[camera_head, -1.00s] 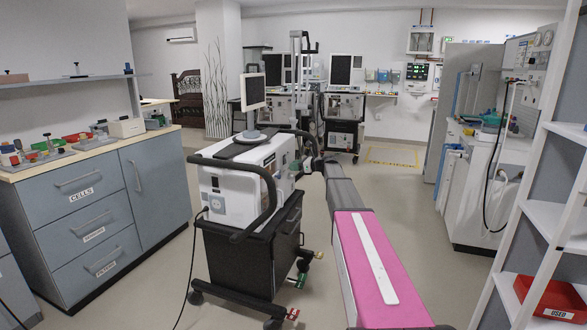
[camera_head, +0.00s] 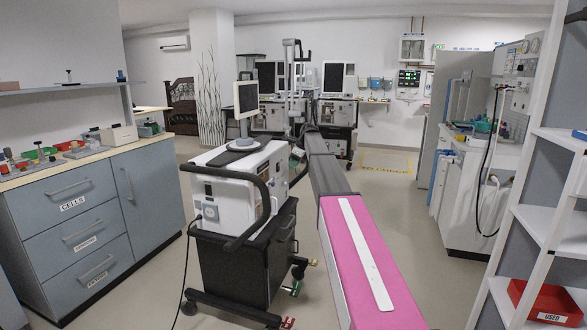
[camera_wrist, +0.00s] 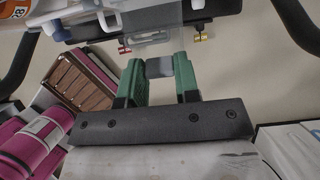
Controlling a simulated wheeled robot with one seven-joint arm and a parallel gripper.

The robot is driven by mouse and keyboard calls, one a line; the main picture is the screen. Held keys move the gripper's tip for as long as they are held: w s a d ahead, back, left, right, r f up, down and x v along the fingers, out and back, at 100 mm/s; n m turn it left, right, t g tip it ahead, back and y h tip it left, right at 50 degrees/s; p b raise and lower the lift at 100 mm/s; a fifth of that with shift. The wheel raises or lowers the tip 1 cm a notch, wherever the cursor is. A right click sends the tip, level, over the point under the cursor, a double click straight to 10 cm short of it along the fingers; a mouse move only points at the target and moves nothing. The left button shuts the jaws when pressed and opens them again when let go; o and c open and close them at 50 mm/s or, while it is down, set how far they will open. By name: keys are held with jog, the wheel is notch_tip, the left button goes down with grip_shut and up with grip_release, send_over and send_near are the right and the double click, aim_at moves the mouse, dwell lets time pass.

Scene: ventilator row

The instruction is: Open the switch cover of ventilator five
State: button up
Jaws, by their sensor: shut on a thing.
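My gripper (camera_wrist: 159,75) shows in the wrist view, its two green fingers shut on a small grey piece at the lower edge of a clear panel (camera_wrist: 150,46). This looks like a switch cover; its hinge and the switch behind it cannot be made out. In the head view a white ventilator (camera_head: 232,190) stands on a black cart, left of my arm. My gripper is not visible there. No number shows which ventilator is five.
More ventilators (camera_head: 338,82) stand at the back. Blue-grey drawers (camera_head: 75,220) are at the left. A white shelf (camera_head: 545,225) with a red box (camera_head: 545,301) is at the right. A black handle bar (camera_head: 262,205) wraps the near ventilator. Floor lies open right of my arm.

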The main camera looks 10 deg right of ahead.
aim_at(285, 163)
jog(key=h, duration=0.1)
jog(key=r+g+h, duration=0.1)
jog(key=r+h, duration=0.1)
jog(key=shift+w+a+r+g, duration=0.15)
jog(key=shift+w+a+g, duration=0.1)
jog(key=shift+g, duration=0.15)
jog(key=shift+w+a+r+g+h, duration=0.1)
jog(key=shift+a+r+g+h, duration=0.15)
jog(key=shift+r+g+h, duration=0.5)
jog(key=shift+w+a+r+g+h, duration=0.1)
jog(key=shift+a+r+g+h, duration=0.2)
jog(key=shift+h, duration=0.85)
jog(key=o, duration=0.9)
jog(key=v, duration=1)
jog(key=shift+w+a+r, duration=0.15)
jog(key=shift+r, duration=0.2)
